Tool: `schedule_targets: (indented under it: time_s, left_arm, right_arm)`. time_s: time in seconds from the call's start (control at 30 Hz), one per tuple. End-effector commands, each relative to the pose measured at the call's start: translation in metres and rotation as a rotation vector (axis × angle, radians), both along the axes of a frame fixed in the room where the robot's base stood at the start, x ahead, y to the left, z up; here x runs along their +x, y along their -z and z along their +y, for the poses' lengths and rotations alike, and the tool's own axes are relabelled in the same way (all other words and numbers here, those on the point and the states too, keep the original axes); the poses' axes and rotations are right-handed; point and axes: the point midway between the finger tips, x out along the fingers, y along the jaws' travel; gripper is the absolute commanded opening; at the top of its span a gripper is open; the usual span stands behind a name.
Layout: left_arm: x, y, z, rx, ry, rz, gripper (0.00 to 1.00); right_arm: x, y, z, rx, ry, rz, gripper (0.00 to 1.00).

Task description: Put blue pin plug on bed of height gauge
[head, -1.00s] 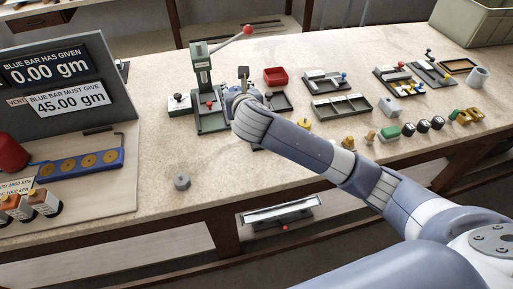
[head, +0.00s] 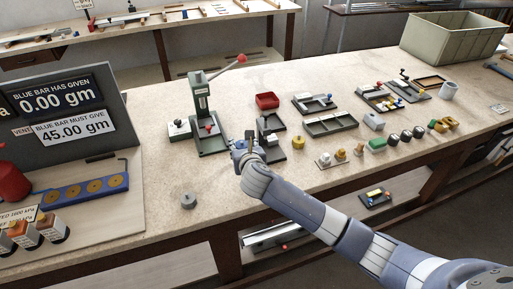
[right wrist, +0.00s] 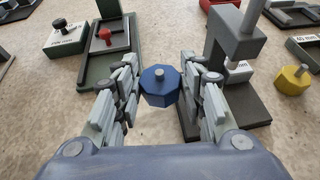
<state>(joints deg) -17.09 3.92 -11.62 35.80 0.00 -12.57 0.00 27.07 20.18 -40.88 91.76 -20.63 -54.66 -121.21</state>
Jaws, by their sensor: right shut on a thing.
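The blue pin plug (right wrist: 160,88), an octagonal block with a short grey pin on top, is upright between the fingertips of my right gripper (right wrist: 161,97). The fingers are shut on it from both sides, above the bench. The height gauge (right wrist: 236,42) seems to be the grey upright with an overhanging arm, just right of the plug in the right wrist view. Its dark bed (right wrist: 245,108) shows partly, behind the right finger. In the head view my right gripper (head: 245,147) is just left of the gauge and partly hides it. My left gripper is not in view.
A green lever press (head: 209,142) stands to the left of the gripper. A red bin (head: 267,101) is behind, and a yellow plug (head: 298,142) is to the right. A grey nut-like piece (head: 188,201) lies at the front. Bench around that piece is clear.

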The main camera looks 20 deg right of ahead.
Motion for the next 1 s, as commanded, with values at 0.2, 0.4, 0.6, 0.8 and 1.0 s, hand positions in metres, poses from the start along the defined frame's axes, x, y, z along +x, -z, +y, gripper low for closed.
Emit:
schedule_targets:
  time_s: [0.2, 0.4, 0.6, 0.8, 1.0]
  left_arm:
    - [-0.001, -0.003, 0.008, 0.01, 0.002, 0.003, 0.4]
    - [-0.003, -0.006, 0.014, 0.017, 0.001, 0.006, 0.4]
    - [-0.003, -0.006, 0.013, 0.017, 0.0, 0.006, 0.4]
    - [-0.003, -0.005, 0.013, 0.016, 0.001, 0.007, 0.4]
    - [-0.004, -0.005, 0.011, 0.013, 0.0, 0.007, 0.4]
  right_arm:
    - [0.0, 0.009, -0.02, -0.001, 0.003, 0.001, 0.09]
    - [0.001, 0.027, -0.043, 0.001, 0.001, 0.002, 0.09]
    - [0.001, 0.031, -0.047, 0.001, 0.0, -0.001, 0.09]
    - [0.001, 0.033, -0.047, 0.0, 0.001, 0.0, 0.09]
    - [0.001, 0.035, -0.047, 0.0, 0.001, 0.001, 0.58]
